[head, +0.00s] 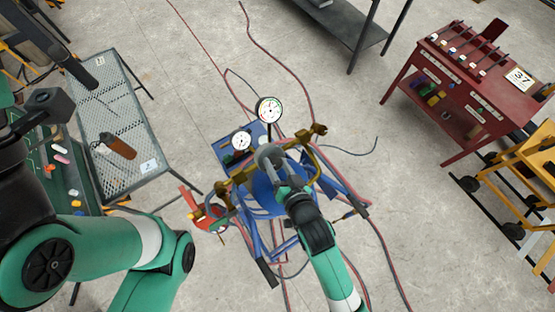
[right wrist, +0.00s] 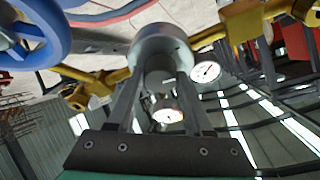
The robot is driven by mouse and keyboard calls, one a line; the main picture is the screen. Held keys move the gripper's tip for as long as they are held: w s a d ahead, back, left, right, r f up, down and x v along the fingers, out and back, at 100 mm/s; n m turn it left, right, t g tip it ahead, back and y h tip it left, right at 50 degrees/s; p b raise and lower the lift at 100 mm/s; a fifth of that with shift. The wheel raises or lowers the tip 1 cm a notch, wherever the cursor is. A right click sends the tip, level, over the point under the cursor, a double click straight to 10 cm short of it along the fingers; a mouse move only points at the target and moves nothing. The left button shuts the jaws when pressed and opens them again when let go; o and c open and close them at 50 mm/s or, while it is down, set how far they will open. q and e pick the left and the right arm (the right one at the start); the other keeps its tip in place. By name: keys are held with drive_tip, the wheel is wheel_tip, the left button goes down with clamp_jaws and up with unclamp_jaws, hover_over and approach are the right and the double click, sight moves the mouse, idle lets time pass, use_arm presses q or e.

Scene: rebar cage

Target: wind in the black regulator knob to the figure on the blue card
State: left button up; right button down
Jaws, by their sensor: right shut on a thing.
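The regulator knob shows as a dark grey round cap (head: 268,154) on the brass regulator (head: 240,178) in the head view. In the right wrist view the knob (right wrist: 160,48) looks like a grey cylinder between my finger ends. My right gripper (head: 283,178) is shut on the knob, its fingers reaching in from below. One white dial gauge (head: 269,110) stands above the regulator, another (head: 241,141) at its upper left. Both gauges show in the right wrist view, but I cannot read their figures. I cannot make out a blue card with a figure.
Blue frame parts (head: 330,185) and red and blue hoses (head: 378,240) surround the regulator. A mesh table (head: 120,90) stands at left, a red tool bench (head: 455,110) at right. A yellow cart (head: 535,170) stands at the right edge. The floor between is mostly open.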

drive_tip(key=shift+r+m+h+p, duration=0.1)
drive_tip(key=shift+m+h+p, duration=0.2)
drive_tip(key=shift+m, duration=0.7)
drive_tip(key=m+h, duration=0.1)
drive_tip(key=m, duration=0.3)
drive_tip(key=shift+a+p, duration=0.1)
drive_tip(key=shift+p, duration=0.2)
drive_tip(key=shift+m+g+h+p, duration=0.6)
drive_tip(key=shift+m+p, duration=0.05)
drive_tip(key=shift+m, duration=1.05)
drive_tip(key=shift+c, duration=1.5)
unclamp_jaws()
